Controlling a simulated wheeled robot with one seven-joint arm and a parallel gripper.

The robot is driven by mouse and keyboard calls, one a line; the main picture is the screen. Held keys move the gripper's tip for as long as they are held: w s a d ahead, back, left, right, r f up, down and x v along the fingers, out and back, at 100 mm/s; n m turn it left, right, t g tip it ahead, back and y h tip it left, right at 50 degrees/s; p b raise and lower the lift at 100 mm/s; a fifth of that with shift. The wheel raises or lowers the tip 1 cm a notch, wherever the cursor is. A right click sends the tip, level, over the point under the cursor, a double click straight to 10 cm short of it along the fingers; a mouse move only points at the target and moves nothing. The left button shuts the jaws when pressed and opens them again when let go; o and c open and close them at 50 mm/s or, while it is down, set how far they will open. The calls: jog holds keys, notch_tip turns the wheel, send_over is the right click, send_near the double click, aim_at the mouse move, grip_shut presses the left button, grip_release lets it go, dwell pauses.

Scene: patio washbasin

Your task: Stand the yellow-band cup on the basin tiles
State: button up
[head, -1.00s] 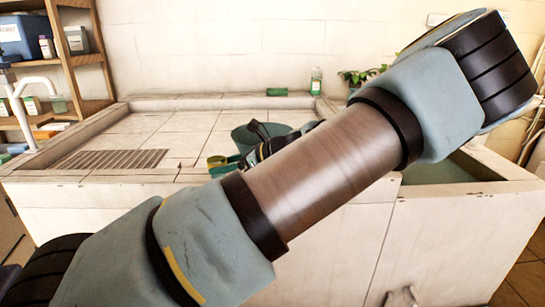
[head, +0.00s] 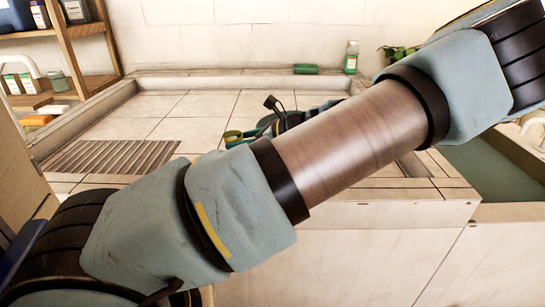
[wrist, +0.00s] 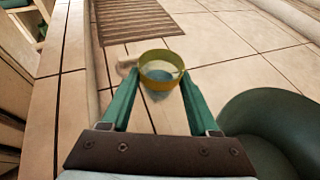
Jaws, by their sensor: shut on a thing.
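The yellow-band cup (wrist: 158,55) is in the wrist view, with a yellow ring around its rim and a clear-looking body below. My gripper (wrist: 159,76) has its green fingers shut on it, one on each side. The cup is over the basin tiles (wrist: 222,38); whether its base touches them I cannot tell. In the head view my arm hides most of the gripper, and only a bit of green and yellow shows past the arm. The tiles also show in the head view (head: 205,105).
A dark green bucket (wrist: 262,115) stands close to the right of my gripper. A slatted grate (wrist: 135,22) lies beyond the cup. A green block (head: 306,69) and a bottle (head: 351,57) stand at the back ledge. Bare tiles lie around the cup.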

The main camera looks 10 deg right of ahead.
notch_tip(320, 180, down, 8)
jog(key=shift+r, duration=0.2)
jog(key=o, duration=1.1)
jog(key=b+v, duration=0.1)
jog(key=v, duration=1.1)
jog(key=shift+s, duration=0.1)
